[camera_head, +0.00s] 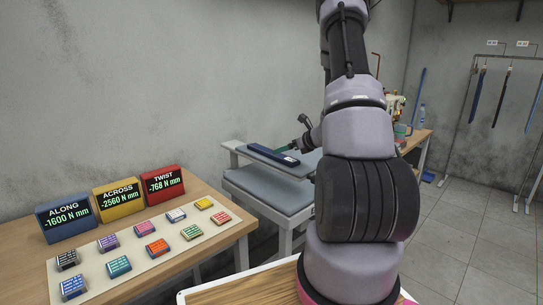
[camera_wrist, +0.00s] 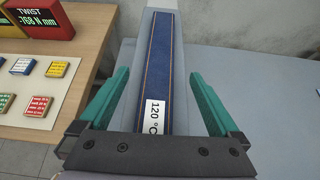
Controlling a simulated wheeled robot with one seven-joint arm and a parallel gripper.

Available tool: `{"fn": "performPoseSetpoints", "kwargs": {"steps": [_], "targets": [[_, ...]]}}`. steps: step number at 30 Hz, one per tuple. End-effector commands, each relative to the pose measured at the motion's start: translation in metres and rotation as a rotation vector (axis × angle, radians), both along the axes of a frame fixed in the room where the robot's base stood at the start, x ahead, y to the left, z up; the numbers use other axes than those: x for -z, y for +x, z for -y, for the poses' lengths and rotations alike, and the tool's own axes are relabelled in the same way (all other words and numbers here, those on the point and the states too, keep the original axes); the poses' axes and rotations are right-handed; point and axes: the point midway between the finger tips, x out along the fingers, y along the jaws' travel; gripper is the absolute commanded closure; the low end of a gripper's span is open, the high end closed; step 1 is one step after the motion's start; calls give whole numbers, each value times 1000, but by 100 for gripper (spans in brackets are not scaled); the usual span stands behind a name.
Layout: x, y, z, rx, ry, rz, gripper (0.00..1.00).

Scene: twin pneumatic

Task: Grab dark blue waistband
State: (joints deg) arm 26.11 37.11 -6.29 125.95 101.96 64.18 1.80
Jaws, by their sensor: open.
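The dark blue waistband (camera_head: 272,154) lies flat on the grey-blue upper pad (camera_head: 250,143) of a two-level stand. In the wrist view the waistband (camera_wrist: 160,68) is a long strip with orange stitched edges and a white "120 °C" label at its near end. My gripper (camera_wrist: 158,73) has its two green fingers spread wide, one on each side of the strip, with clear gaps to it. The gripper (camera_head: 303,138) also shows in the head view at the waistband's labelled end, partly hidden by my arm. I cannot tell its height above the strip.
A wooden table (camera_head: 205,255) at left holds blue, yellow and red display blocks and a board of several coloured tiles. A lower grey pad (camera_head: 268,190) extends beneath the upper one. A rack (camera_head: 470,95) with hanging strips stands at the right, beyond open floor.

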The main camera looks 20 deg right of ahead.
Motion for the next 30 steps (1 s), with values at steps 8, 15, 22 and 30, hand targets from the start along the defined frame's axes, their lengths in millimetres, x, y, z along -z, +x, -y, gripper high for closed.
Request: {"fn": "performPoseSetpoints", "kwargs": {"steps": [8, 15, 22, 30], "targets": [[11, 18, -7, -2, 0, 0, 2], [27, 44, -17, -4, 0, 0, 2], [34, 57, -21, -1, 0, 0, 2], [34, 57, -21, -2, 0, 0, 63]]}}
